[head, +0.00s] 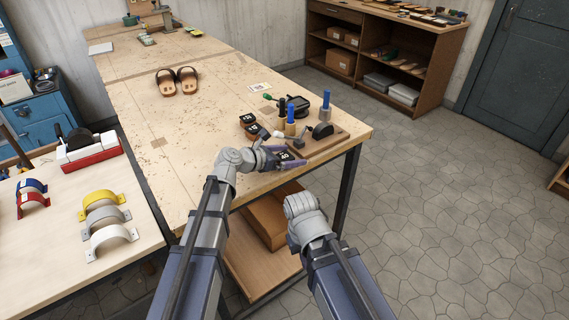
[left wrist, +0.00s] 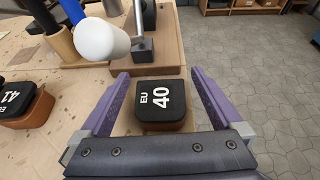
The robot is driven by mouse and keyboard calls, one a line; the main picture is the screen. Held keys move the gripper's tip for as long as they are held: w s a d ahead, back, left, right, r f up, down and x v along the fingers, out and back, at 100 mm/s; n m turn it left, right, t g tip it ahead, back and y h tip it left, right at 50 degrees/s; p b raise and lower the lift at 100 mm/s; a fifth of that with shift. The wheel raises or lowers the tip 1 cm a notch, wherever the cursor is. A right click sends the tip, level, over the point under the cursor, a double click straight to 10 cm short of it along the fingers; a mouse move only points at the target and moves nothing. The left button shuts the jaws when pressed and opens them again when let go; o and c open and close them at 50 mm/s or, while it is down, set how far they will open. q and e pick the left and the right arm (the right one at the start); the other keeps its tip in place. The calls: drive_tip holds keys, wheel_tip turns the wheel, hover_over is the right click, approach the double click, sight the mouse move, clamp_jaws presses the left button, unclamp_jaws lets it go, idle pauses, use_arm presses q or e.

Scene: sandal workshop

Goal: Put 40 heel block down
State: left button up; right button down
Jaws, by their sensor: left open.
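The 40 heel block (left wrist: 161,97) has a black top marked EU 40 and brown sides. It sits upright between the two fingers of my left gripper (left wrist: 155,92), which is open, with a finger on either side. A small gap seems to show beside it. In the head view the block (head: 281,155) is near the workbench's front edge, partly covered by my left gripper (head: 283,156). The block appears to rest on the bench, though its underside is hidden. My right arm shows at the lower middle, but its gripper is not visible.
The 41 heel block (left wrist: 22,103) stands to the left, with another block (head: 247,119) behind it. A wooden fixture board (head: 328,142) with a lever and blue-handled tools (head: 290,118) is just beyond. Sandals (head: 177,81) lie farther back. The bench (head: 210,115) is clear left of the blocks.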

sight(290, 154)
use_arm(q)
drive_tip(key=shift+c, duration=0.2)
clamp_jaws()
drive_tip(key=shift+r+p, duration=1)
drive_tip(key=shift+r, duration=0.05)
wheel_tip(290, 154, up, 2)
drive_tip(key=shift+p, duration=1)
drive_tip(key=s+a, duration=0.3)
drive_tip(key=a, duration=0.1)
drive_tip(key=s+a, duration=0.7)
drive_tip(key=a, duration=0.1)
drive_tip(key=shift+s+a+f, duration=0.15)
drive_tip(key=shift+a+f, duration=0.1)
drive_tip(key=shift+a, duration=0.15)
drive_tip(key=shift+s+a, duration=0.5)
drive_tip(key=shift+a, duration=0.15)
drive_tip(key=shift+r, duration=0.1)
